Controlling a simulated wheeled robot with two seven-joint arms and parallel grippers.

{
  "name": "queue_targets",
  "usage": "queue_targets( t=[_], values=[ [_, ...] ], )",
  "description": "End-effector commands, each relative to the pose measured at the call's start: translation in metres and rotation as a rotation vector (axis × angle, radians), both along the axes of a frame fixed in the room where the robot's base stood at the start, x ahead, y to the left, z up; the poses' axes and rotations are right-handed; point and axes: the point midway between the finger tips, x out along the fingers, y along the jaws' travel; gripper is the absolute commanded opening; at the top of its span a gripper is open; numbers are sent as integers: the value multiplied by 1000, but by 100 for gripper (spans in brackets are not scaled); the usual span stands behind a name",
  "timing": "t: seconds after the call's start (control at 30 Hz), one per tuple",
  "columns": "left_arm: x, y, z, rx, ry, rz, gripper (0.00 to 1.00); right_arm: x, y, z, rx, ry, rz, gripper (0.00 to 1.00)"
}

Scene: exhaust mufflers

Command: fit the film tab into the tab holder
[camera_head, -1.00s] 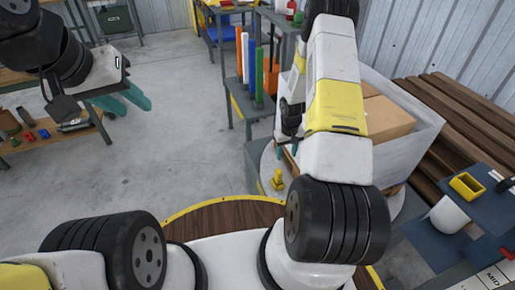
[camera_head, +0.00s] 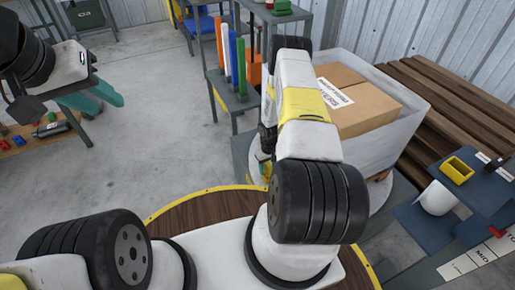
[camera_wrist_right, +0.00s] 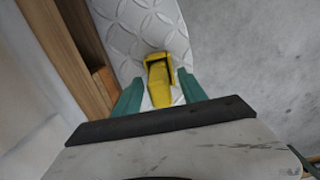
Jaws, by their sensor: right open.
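A small yellow piece (camera_wrist_right: 158,82) stands on a white patterned round surface (camera_wrist_right: 128,25) in the right wrist view. I cannot tell whether it is the film tab or the tab holder. My right gripper (camera_wrist_right: 160,76) is open, with one teal finger on either side of the yellow piece; contact is unclear. In the head view a bit of yellow (camera_head: 266,171) shows beside my right arm, which hides most of that gripper. My left gripper (camera_head: 106,107) is open and empty over the floor at the left. No other tab part can be made out.
Wooden planks (camera_head: 455,105) lie at the right, near a blue stand with a yellow tray (camera_head: 457,170). Coloured tubes (camera_head: 233,60) stand on a rack.

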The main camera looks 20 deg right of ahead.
Motion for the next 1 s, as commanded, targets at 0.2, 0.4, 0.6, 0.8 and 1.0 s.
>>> queue_targets(
  t=[0.2, 0.4, 0.6, 0.8, 1.0],
  values=[
    [0, 0, 0, 0, 0, 0, 36, 0, 0, 0, 0, 0, 0, 43],
    [0, 0, 0, 0, 0, 0, 36, 0, 0, 0, 0, 0, 0, 4],
    [0, 0, 0, 0, 0, 0, 36, 0, 0, 0, 0, 0, 0, 0],
    [0, 0, 0, 0, 0, 0, 36, 1, 0, 2, 0, -1, 0, 0],
    [0, 0, 0, 0, 0, 0, 36, 5, 3, 11, 0, -1, 1, 0]
  ],
)
